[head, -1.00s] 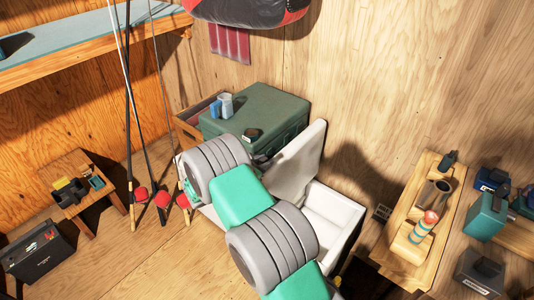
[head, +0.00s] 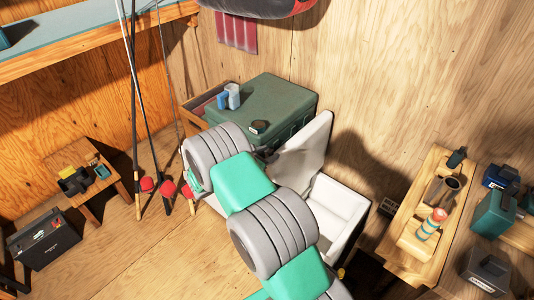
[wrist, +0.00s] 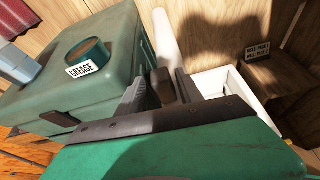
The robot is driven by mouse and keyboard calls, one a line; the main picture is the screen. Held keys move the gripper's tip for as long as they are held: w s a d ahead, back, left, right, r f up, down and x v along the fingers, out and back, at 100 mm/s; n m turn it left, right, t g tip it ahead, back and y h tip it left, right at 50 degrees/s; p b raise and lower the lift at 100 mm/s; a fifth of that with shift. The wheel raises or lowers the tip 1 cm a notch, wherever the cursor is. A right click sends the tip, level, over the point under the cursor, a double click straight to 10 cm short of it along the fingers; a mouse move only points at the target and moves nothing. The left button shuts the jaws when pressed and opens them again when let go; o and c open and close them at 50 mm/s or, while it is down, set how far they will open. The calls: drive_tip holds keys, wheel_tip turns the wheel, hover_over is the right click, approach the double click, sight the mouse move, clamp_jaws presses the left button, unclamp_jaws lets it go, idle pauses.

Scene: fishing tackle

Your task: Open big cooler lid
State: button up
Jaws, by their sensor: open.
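The big white cooler (head: 343,203) stands by the wall behind my arm in the head view. Its white lid (head: 308,150) is raised steeply, and the right part of the white interior shows. My arm hides much of the cooler's left and front. In the wrist view the lid appears nearly edge-on as a pale strip (wrist: 165,38), with the white cooler walls (wrist: 238,92) to its right. My gripper (wrist: 160,90) is open, its dark fingers close to the lid's lower part. I cannot tell whether they touch it.
A green box (head: 270,110) with cups and a round tin (head: 259,127) on top stands close left of the cooler. Fishing rods (head: 140,110) lean at the left. A wooden bench (head: 420,215) with tackle is at the right.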

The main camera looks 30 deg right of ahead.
drive_tip(key=shift+d, duration=0.15)
drive_tip(key=v, duration=0.7)
drive_tip(key=shift+a+r+b, duration=0.15)
drive_tip(key=shift+a+b, duration=0.2)
drive_tip(key=shift+s, duration=0.1)
